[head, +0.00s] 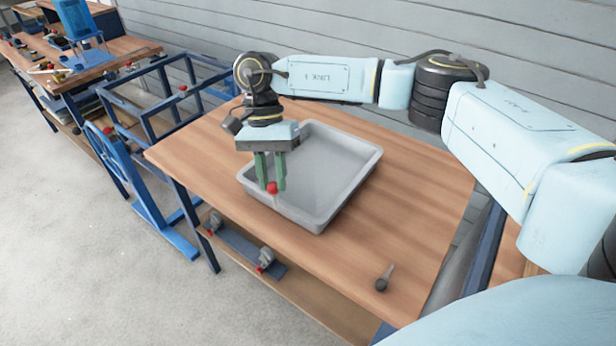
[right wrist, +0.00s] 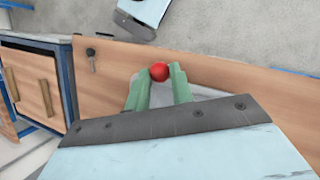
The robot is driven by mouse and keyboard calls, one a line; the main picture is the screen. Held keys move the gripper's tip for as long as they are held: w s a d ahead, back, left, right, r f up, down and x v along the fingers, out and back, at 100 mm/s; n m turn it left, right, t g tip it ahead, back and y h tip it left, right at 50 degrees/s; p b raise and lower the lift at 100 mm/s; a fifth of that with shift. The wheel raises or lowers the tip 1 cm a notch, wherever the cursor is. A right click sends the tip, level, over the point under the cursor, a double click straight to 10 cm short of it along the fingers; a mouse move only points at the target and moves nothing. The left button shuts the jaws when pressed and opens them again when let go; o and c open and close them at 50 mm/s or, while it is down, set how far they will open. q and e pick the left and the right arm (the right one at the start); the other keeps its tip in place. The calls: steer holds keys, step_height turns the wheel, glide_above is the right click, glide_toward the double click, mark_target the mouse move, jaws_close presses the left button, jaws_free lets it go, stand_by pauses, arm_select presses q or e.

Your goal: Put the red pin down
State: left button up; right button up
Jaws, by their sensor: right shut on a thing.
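The red pin shows as a round red head (head: 272,188) between the green fingertips of my right gripper (head: 270,172). In the right wrist view the red pin (right wrist: 160,71) sits at the tips of the right gripper (right wrist: 160,82), which is shut on it. The gripper points down over the left part of a grey tray (head: 345,150) on the wooden table (head: 420,190). I cannot tell how high the pin is above the tray. The lower part of the pin is hidden. My left gripper is not in view.
The tray looks empty. Blue frames (head: 150,100) stand at the left, one with a red knob. A lower shelf holds a bar with small clamps (head: 240,247).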

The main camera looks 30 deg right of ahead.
steer(key=w+d+r+m+t, duration=0.1)
steer(key=w+d+m+t, duration=0.55)
steer(key=m, duration=0.85)
steer(key=w+d+m+t, duration=0.3)
steer(key=d+m, duration=0.7)
steer(key=m, duration=0.4)
steer(key=shift+h, duration=0.3)
step_height(320, 180, down, 10)
steer(key=shift+s+a+r+b, duration=0.1)
steer(key=shift+s+r+b, duration=0.1)
steer(key=shift+b, duration=0.35)
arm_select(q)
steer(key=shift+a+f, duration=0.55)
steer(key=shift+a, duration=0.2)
arm_select(e)
steer(key=o, duration=0.5)
steer(key=shift+f, duration=0.1)
steer(key=o, duration=0.5)
